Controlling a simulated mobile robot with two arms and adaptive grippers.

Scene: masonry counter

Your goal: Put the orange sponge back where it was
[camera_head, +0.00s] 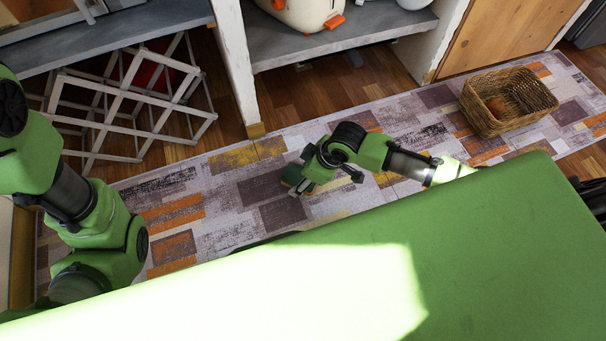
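I cannot make out an orange sponge for certain. A brownish-orange item (497,106) lies inside the wicker basket (537,95) on the rug at the right; I cannot tell what it is. My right gripper (293,181) is over the middle of the rug, well left of the basket. Its fingers are small and partly hidden by its own body, so I cannot tell whether they are open or hold anything. My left arm comes in at the left and bends down behind my green body; its gripper is not visible.
A patchwork rug (280,212) runs along the wooden floor. A white folding rack (128,103) stands at the left, with a red thing (150,70) behind it. A grey shelf (350,42) holds a cream appliance (300,12) with orange parts. White posts and a wooden panel edge the counter.

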